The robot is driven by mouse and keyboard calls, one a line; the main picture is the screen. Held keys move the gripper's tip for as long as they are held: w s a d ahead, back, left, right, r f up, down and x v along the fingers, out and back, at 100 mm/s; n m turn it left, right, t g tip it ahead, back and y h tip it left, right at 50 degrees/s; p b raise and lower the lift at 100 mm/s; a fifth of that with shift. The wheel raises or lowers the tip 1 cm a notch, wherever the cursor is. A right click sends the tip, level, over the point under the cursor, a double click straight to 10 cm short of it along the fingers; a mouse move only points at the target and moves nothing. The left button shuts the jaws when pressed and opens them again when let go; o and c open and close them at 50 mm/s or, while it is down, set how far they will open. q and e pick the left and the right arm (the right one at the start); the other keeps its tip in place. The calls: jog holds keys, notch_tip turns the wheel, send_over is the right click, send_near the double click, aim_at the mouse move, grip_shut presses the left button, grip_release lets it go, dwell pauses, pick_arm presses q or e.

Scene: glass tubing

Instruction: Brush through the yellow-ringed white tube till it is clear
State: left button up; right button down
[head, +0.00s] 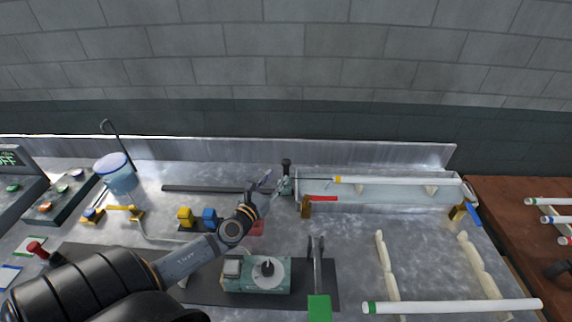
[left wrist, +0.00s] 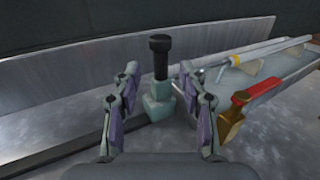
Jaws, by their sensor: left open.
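The white tube with the yellow ring (head: 400,181) lies level along the long trough at the back right; its ring is at the left end. In the left wrist view it shows at the upper right (left wrist: 262,47). A teal block with an upright black knob (head: 286,163) stands left of the tube; a thin rod appears to run from it toward the tube's ringed end. My left gripper (head: 275,184) is open at this block. In the left wrist view the knob (left wrist: 160,48) stands beyond and between the open fingertips (left wrist: 159,82), seemingly not gripped. The tube's inside is hidden.
A red-handled brass valve (head: 318,199) stands in front of the trough, a blue-handled one (head: 472,212) at its right end. A green-ringed white tube (head: 450,306) lies on cream supports (head: 385,258). A blue-white pot (head: 118,172) stands at the back left.

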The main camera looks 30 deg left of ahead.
aim_at(285, 168)
pick_arm(q)
jog(key=shift+w+r, duration=0.25)
jog(key=shift+w, duration=0.1)
jog(key=w, duration=0.4)
jog(key=w+p, duration=0.1)
jog(key=w, duration=0.1)
jog(key=shift+w+a+f, duration=0.2)
jog(key=shift+w+a, duration=0.1)
grip_shut()
